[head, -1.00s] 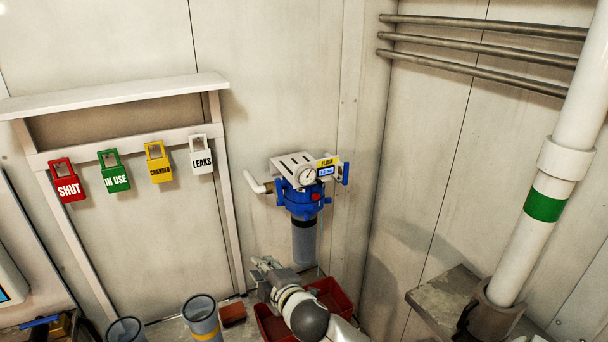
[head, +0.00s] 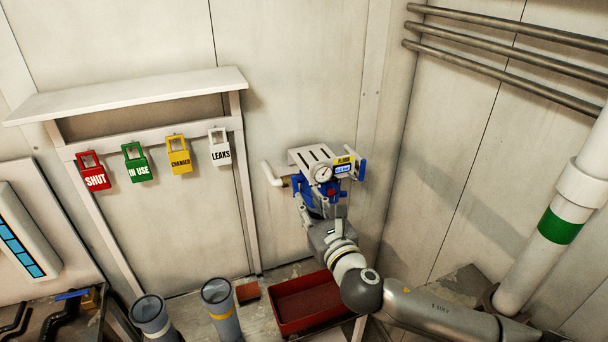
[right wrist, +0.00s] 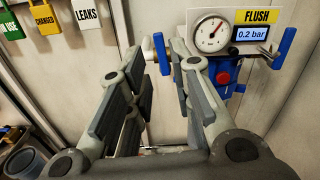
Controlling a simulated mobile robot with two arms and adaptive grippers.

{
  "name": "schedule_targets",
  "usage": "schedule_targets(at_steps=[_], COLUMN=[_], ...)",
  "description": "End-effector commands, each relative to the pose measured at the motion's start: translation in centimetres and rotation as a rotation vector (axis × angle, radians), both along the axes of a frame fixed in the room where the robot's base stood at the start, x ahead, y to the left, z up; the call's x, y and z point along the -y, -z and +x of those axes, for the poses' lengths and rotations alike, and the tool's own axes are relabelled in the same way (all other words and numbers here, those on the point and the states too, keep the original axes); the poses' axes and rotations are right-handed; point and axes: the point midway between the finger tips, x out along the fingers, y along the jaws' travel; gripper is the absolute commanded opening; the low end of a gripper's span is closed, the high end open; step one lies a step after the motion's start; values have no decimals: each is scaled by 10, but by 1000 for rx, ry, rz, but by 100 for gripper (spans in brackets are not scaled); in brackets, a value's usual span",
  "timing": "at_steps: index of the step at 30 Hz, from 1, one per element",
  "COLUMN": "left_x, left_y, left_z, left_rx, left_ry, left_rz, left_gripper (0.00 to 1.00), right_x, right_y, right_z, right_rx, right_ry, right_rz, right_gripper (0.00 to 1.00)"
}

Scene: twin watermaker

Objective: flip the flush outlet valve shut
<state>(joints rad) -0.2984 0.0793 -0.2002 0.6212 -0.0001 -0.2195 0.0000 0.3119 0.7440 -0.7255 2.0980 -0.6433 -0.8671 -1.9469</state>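The flush filter unit is on the back wall, with a white bracket (head: 300,156), a round gauge (head: 323,174) and a yellow FLUSH label (right wrist: 262,16) above a display reading 0.2 bar. One blue lever (right wrist: 162,54) is on its left and another blue lever (right wrist: 285,46) on its right, both roughly upright. I cannot tell which is the outlet valve. My right gripper (right wrist: 157,60) is open and empty in front of the unit, with the left lever showing between its fingertips. Contact cannot be told. In the head view the right gripper (head: 318,206) hides the filter's lower part. My left gripper is out of view.
A red tray (head: 280,311) lies below the unit. Two grey cylinders (head: 151,315) stand left of it. SHUT, IN USE, CHANGED and LEAKS tags hang from a wooden rack (head: 130,95). A white pipe (head: 548,248) with a green band stands at the right.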

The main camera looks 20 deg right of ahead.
Motion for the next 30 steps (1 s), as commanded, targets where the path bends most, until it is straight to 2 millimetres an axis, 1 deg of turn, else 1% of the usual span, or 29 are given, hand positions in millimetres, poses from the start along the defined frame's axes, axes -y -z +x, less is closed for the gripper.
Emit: schedule_targets(at_steps=[5, 12, 18, 24, 30], left_x=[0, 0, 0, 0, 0], left_y=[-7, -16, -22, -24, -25], left_z=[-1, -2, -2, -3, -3], left_rx=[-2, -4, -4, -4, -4], left_ry=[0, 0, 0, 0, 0], left_rz=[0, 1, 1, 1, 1], left_gripper=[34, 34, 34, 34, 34], right_x=[-1, -2, -3, -3, -3], right_y=[-2, -2, -1, -1, 0], right_z=[19, 55, 82, 98, 104], right_rx=[0, 0, -1, 0, 0], right_ry=[2, 2, 1, 1, 0], right_rz=[3, 5, 5, 5, 5], right_gripper=[21, 21, 21, 21, 21])
